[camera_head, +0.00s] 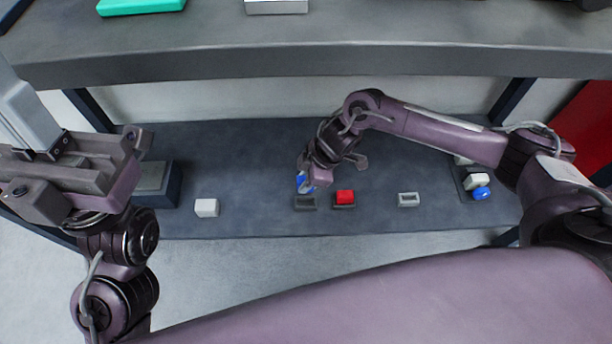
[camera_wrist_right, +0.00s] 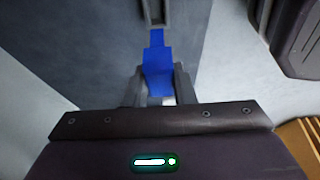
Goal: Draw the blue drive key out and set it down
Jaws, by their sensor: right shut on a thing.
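The blue drive key (camera_head: 301,182) is held in my right gripper (camera_head: 308,187), low over the lower shelf. In the right wrist view the blue key (camera_wrist_right: 158,74) sits between the two fingers (camera_wrist_right: 158,88), its narrower end pointing away from me. A grey holder (camera_wrist_right: 152,12) lies just beyond that end; I cannot tell whether they touch. In the head view a dark rectangular holder (camera_head: 305,203) is just below the key, and its opening looks empty. My left gripper (camera_head: 75,170) is raised at the left, away from the key; its jaw opening is unclear.
A red block (camera_head: 345,197) sits in a dark holder right of the key. A grey holder (camera_head: 408,200) stands farther right, and a white block (camera_head: 206,208) to the left. Blue (camera_head: 481,193) and white pieces lie at the far right. An upper shelf (camera_head: 300,62) overhangs the back.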

